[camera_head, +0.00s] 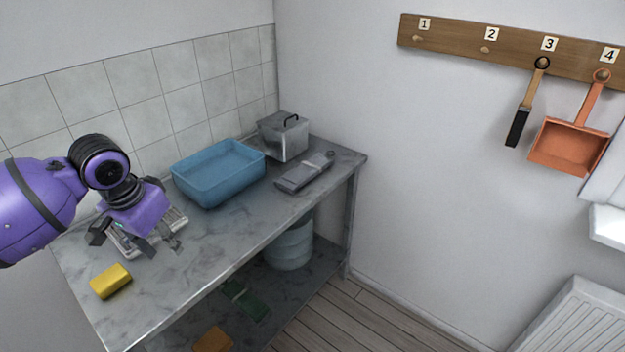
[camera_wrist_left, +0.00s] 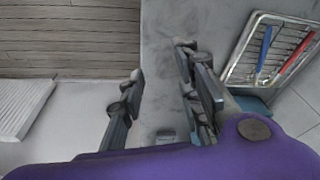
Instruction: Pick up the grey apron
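A flat, folded grey cloth bundle (camera_head: 303,173), which looks like the grey apron, lies on the worktop (camera_head: 240,222) near its right end, in front of the metal box. My left gripper (camera_head: 121,240) is at the left part of the worktop, above a wire tray, well apart from the bundle. Its fingers are spread with nothing between them. In the left wrist view, the open fingers (camera_wrist_left: 162,75) point over bare worktop, and I cannot clearly make out the apron there. My right gripper is not in view.
A blue basin (camera_head: 219,178) and a lidded metal box (camera_head: 283,138) stand behind the bundle. A yellow block (camera_head: 111,281) lies front left. The tray (camera_wrist_left: 236,72) holds red and blue tools. A brush (camera_head: 519,118) and dustpan (camera_head: 567,147) hang on the wall rack.

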